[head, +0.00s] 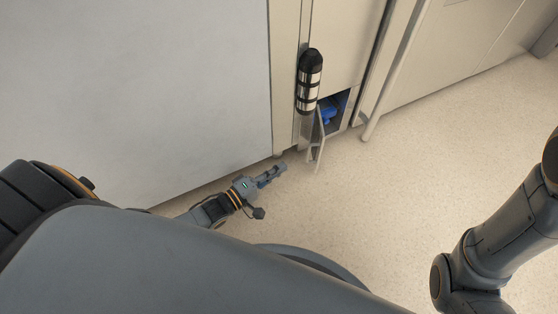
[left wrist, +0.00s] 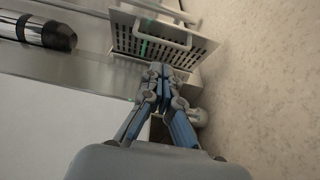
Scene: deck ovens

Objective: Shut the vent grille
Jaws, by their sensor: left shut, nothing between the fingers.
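The vent grille (head: 318,143) stands open from the low opening in the beige cabinet front, seen almost edge-on in the head view. In the left wrist view the grille (left wrist: 128,42) is a pale slotted panel with a bar handle (left wrist: 150,36). My left gripper (head: 279,169) is shut and empty, low by the floor, to the left of the grille. In the left wrist view its fingertips (left wrist: 160,70) overlap the grille's lower edge; whether they touch it I cannot tell. My right gripper is out of view; only the right arm shows.
Blue parts (head: 328,112) show inside the opening. A black and silver cylinder (head: 310,80) is upright on the cabinet front above the grille. A large pale panel (head: 140,90) stands at left. The speckled floor (head: 400,170) is clear to the right.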

